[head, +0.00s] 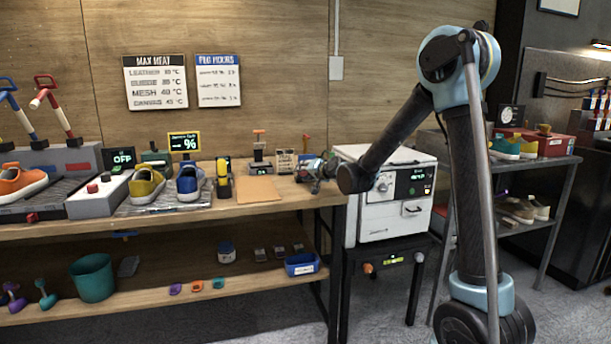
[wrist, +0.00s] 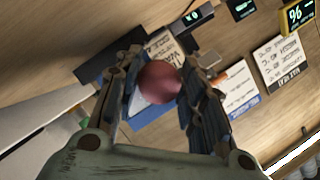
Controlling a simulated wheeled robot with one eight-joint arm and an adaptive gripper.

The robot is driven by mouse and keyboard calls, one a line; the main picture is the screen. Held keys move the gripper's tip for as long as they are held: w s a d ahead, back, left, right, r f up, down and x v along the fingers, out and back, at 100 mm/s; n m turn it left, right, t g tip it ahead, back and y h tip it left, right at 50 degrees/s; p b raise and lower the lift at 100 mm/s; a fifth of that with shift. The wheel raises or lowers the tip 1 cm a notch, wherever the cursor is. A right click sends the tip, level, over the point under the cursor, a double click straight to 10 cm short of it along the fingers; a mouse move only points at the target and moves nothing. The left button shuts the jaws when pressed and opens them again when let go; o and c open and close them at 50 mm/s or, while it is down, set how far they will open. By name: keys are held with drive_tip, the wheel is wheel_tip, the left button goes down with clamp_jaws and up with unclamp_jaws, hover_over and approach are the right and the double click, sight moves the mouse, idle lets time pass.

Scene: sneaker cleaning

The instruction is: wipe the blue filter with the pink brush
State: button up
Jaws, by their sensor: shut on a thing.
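In the wrist view my gripper (wrist: 163,90) is shut on a rounded, dark pink-red piece (wrist: 160,82), which looks like an end of the pink brush. The rest of the brush is hidden. A white and blue flat patch (wrist: 147,113) shows behind that piece; I cannot tell whether it is the blue filter. I cannot make out the blue filter for sure in the head view.
The workbench (head: 255,212) carries sneakers at its left and small devices along its back. A white oven (head: 365,222) stands close to its right end. A blue tray (head: 302,264) and a teal bucket (head: 93,278) are on the lower shelf. Signs hang on the wall.

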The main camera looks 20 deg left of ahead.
drive_tip(key=shift+w+a, duration=0.55)
drive_tip(key=shift+w, duration=0.3)
idle(0.6)
drive_tip(key=shift+d, duration=0.1)
drive_tip(key=shift+w+d, duration=0.4)
drive_tip(key=shift+d, duration=0.3)
drive_tip(key=shift+w+d, duration=0.4)
drive_tip(key=shift+d, duration=0.3)
drive_tip(key=shift+w+d, duration=0.5)
drive_tip(key=shift+d, duration=0.2)
drive_tip(key=shift+w+d, duration=0.45)
drive_tip(key=shift+d, duration=0.25)
drive_tip(key=shift+s+a, duration=0.4)
drive_tip(key=shift+a, duration=0.4)
drive_tip(key=shift+s+a, duration=0.4)
drive_tip(key=shift+a, duration=0.35)
drive_tip(key=shift+s+a, duration=0.5)
drive_tip(key=shift+a, duration=0.2)
drive_tip(key=shift+s+a, duration=0.45)
drive_tip(key=shift+a, duration=0.25)
drive_tip(key=shift+s+d, duration=0.1)
drive_tip(key=shift+s+d, duration=0.5)
drive_tip(key=shift+s, duration=0.3)
drive_tip(key=shift+s+d, duration=0.55)
drive_tip(key=shift+s, duration=0.3)
drive_tip(key=shift+s+d, duration=0.5)
drive_tip(key=shift+s, duration=0.3)
drive_tip(key=shift+s, duration=0.1)
